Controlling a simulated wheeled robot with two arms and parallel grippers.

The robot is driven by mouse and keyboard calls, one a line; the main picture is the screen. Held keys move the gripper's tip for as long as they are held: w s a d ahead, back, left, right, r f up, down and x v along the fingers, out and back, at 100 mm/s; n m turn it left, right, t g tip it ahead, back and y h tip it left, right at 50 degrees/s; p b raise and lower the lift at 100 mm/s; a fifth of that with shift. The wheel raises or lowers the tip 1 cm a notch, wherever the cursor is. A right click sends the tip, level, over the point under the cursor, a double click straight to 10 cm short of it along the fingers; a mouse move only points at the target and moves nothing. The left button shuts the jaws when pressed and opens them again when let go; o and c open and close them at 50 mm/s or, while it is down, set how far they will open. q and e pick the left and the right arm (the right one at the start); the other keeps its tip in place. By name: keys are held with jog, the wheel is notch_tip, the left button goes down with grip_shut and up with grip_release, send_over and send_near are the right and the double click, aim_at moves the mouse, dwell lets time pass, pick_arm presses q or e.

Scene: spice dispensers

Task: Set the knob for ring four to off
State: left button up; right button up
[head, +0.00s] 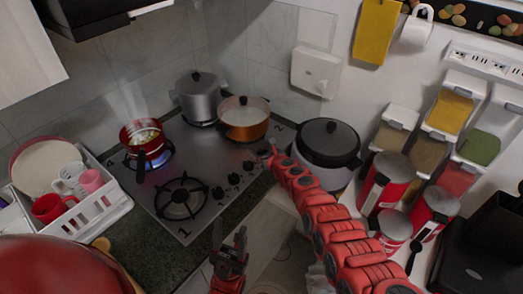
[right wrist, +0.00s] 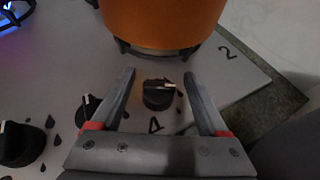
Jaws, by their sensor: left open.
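The stove (head: 203,158) has several black knobs along its front right edge, among them one knob (head: 233,178). In the right wrist view, a black knob (right wrist: 158,95) with a pale pointer mark lies between the fingers of my right gripper (right wrist: 159,75). A mark resembling a 4 is printed just below it. The fingers are apart, with gaps visible on both sides of the knob. In the head view my right gripper (head: 267,152) is at the stove's right edge. My left gripper (head: 229,241) is open and empty, low in front of the counter.
An orange pot (right wrist: 160,18) stands just beyond the knob. A red pan (head: 141,132) sits over a blue flame on the left. A silver pot (head: 199,97) is at the back. A cooker (head: 327,142) stands close right of my right arm. A dish rack (head: 108,207) is left.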

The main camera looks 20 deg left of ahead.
jog(key=shift+s+d+p, duration=0.1)
jog(key=shift+d+p, duration=0.2)
jog(key=shift+p, duration=0.15)
jog(key=p+v, duration=0.4)
jog(key=v, duration=0.1)
jog(key=shift+r+p, duration=0.3)
jog(key=shift+p, duration=0.1)
jog(key=v, duration=0.2)
jog(key=p+v, duration=0.1)
jog(key=v, duration=0.1)
jog(key=shift+s+f, duration=0.15)
jog(key=shift+f, duration=0.1)
jog(key=shift+p+v, duration=0.45)
jog(key=shift+v, duration=0.35)
jog(key=p+v, duration=0.6)
jog(key=p, duration=0.1)
jog(key=shift+r, duration=0.3)
jog(key=shift+a, duration=0.15)
